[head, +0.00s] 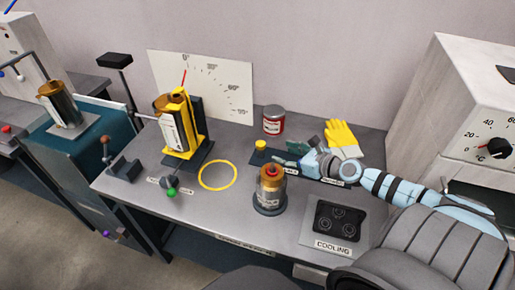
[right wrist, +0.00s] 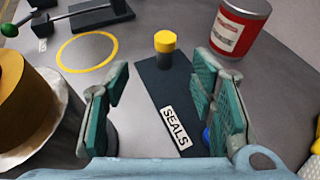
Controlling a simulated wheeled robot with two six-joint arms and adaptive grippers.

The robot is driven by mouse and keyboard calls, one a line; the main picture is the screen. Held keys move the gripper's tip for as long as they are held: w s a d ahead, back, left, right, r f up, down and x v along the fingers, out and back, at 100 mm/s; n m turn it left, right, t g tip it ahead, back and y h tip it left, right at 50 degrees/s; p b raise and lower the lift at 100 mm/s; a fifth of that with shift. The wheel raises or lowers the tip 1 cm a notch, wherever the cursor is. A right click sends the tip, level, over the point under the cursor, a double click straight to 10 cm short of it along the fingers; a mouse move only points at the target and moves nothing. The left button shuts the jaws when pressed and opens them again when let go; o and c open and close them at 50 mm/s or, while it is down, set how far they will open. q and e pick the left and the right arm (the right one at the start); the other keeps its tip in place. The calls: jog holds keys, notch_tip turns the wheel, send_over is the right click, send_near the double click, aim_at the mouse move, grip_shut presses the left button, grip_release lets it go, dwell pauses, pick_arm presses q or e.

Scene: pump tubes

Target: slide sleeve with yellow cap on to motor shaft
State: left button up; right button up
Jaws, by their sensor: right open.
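A small sleeve with a yellow cap (right wrist: 165,42) stands upright on a dark mat labelled SEALS (right wrist: 150,84); it also shows in the head view (head: 260,146). My right gripper (head: 286,156) reaches in from the right over the mat. In the right wrist view its teal-padded fingers (right wrist: 159,80) are open and empty, with the capped sleeve beyond the fingertips. A copper-topped cylinder (head: 270,180) with a reddish tip stands on a round dark base in front of the gripper. I cannot tell which part is the motor shaft. My left gripper is not in view.
A red and white can (head: 273,120) stands behind the mat, and yellow gloves (head: 342,136) lie beyond the gripper. A yellow-framed pump unit (head: 178,125) stands left, near a yellow ring (head: 218,161) marked on the table. A COOLING plate (head: 336,220) is at front right.

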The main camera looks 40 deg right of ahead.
aim_at(264, 146)
jog(key=b+x, duration=0.1)
jog(key=x, duration=0.6)
jog(key=shift+w+d+f+b, duration=0.1)
jog(key=shift+f+b, duration=0.1)
jog(key=shift+b, duration=0.15)
jog(key=b+x, duration=0.2)
jog(key=x, duration=0.1)
jog(key=b+x, duration=0.1)
jog(key=x, duration=0.1)
jog(key=shift+w+d+f, duration=0.1)
jog(key=shift+d+f, duration=0.1)
jog(key=shift+d, duration=0.15)
jog(key=shift+w, duration=0.2)
jog(key=shift+r, duration=0.1)
jog(key=shift+c, duration=0.3)
jog(key=shift+s, duration=0.1)
grip_shut()
jog(key=shift+r, duration=0.15)
